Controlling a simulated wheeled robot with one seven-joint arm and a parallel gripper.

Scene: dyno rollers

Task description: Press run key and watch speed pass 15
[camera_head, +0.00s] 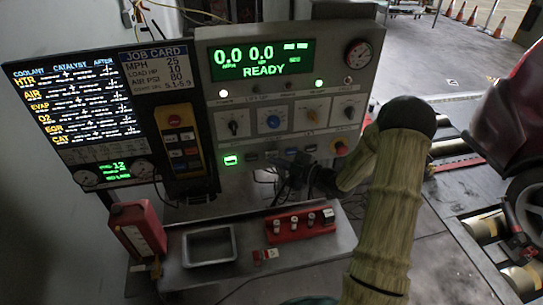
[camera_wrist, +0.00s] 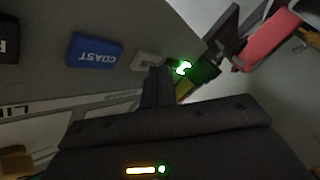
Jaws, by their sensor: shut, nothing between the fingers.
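The console panel (camera_head: 290,100) has a display (camera_head: 261,59) reading 0.0 and 0.0 with READY below. A row of keys runs along its lower part. The leftmost key (camera_head: 231,160) glows green; it also shows in the wrist view (camera_wrist: 184,67), its label unreadable. In the wrist view a pale grey key (camera_wrist: 144,61) and a blue COAST key (camera_wrist: 95,52) lie beside it. I cannot tell which key is run. My gripper (camera_head: 283,168) is shut and empty, just before the key row. In the wrist view its fingers (camera_wrist: 157,84) point toward the grey and green keys; contact cannot be told.
A yellow pendant (camera_head: 178,137) hangs left. The shelf below holds a red can (camera_head: 137,230), a metal tray (camera_head: 185,248) and a red block (camera_head: 300,232). A car stands right.

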